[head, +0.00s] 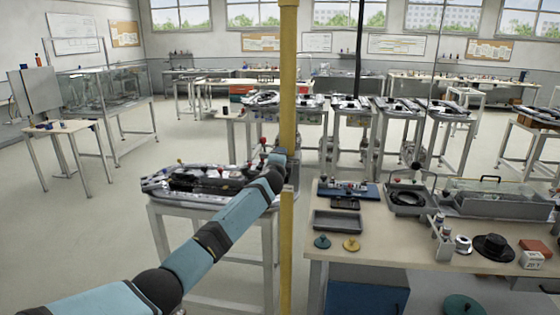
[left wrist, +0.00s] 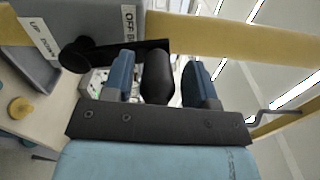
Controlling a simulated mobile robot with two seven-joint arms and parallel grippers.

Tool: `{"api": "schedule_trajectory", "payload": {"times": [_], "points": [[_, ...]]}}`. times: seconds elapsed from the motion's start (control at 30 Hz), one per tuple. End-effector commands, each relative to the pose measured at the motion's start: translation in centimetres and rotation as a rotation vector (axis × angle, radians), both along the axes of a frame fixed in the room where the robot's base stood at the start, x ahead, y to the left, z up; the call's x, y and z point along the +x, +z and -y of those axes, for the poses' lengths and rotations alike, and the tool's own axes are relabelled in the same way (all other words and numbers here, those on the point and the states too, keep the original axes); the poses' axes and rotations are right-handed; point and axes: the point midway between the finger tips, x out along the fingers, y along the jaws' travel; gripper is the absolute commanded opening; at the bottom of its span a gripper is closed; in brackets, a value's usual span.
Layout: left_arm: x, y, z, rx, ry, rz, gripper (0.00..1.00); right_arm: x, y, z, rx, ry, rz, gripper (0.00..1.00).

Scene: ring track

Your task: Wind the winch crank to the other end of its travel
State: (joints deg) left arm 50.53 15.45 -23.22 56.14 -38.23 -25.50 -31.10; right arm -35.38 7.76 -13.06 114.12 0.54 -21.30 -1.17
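The winch crank shows in the left wrist view as a black arm (left wrist: 112,52) running from a round hub (left wrist: 76,57) to a thick black grip (left wrist: 157,78). It lies before a grey housing (left wrist: 88,20) with white labels, one beginning "OFF". My left gripper (left wrist: 159,76) has one blue finger on each side of the grip, with narrow gaps visible on both sides. In the head view my left gripper (head: 279,158) reaches the yellow post (head: 288,75); the crank is hidden or too small to make out there. My right gripper is not in view.
A workbench (head: 330,243) with trays, a black hat (head: 494,246) and small parts stands right of the post. A metal-topped stand (head: 160,213) is behind my left arm. More stands fill the back. Open floor lies at left.

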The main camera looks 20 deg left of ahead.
Motion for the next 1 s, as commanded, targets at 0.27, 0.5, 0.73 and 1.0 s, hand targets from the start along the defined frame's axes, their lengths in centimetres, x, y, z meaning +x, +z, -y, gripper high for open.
{"api": "schedule_trajectory", "payload": {"times": [0.27,0.5,0.73,1.0], "points": [[-1.4,-0.2,0.2,0.0,0.002,0.0,0.52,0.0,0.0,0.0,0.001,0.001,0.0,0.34],[-5.8,-0.3,1.4,0.001,-0.002,-0.001,0.52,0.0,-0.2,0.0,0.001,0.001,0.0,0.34],[-10.3,-0.2,2.6,0.001,-0.002,0.001,0.52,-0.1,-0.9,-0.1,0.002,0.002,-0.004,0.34],[-13.2,0.0,3.3,0.001,-0.002,0.001,0.52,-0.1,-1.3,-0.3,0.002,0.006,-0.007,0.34]]}}
